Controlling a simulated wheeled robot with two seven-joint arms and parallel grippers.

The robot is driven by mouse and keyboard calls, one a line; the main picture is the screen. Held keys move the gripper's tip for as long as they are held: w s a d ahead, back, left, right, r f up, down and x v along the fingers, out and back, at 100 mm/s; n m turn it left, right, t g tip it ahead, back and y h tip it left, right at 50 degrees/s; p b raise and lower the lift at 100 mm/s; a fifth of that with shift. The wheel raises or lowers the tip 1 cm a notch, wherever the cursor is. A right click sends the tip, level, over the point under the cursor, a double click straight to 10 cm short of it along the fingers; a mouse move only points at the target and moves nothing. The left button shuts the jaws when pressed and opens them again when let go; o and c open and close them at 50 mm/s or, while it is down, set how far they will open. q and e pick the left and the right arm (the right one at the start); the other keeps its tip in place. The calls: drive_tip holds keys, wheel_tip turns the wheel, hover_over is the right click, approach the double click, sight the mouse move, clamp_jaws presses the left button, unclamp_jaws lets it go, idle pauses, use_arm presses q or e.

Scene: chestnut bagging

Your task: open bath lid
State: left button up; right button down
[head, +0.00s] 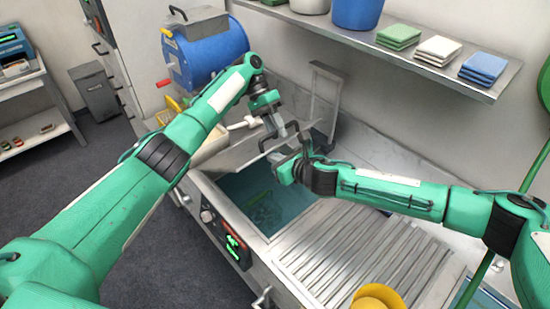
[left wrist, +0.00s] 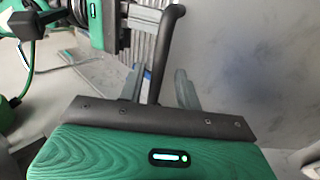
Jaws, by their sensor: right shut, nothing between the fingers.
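The bath (head: 258,196) holds teal water with a wire basket in it. Its grey metal lid (head: 232,152) is tilted up at the far side, leaving the near part open. The lid has a dark bar handle (head: 264,146). My left gripper (head: 275,127) is over the handle; in the left wrist view its fingers (left wrist: 158,88) are apart, with the handle bar (left wrist: 166,52) between them and gaps at both sides. My right gripper (head: 284,160) is shut and empty, close to the lid's near side below the handle. Its fingers also show in the left wrist view (left wrist: 140,20).
A ribbed metal drainboard (head: 345,250) lies right of the bath. A control panel (head: 228,238) is on the front. A blue drum (head: 212,52) stands behind left. A wall shelf (head: 400,55) with folded cloths hangs above. A yellow object (head: 378,296) is at the near edge.

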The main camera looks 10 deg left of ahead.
use_arm(q)
drive_tip(key=v, duration=1.1)
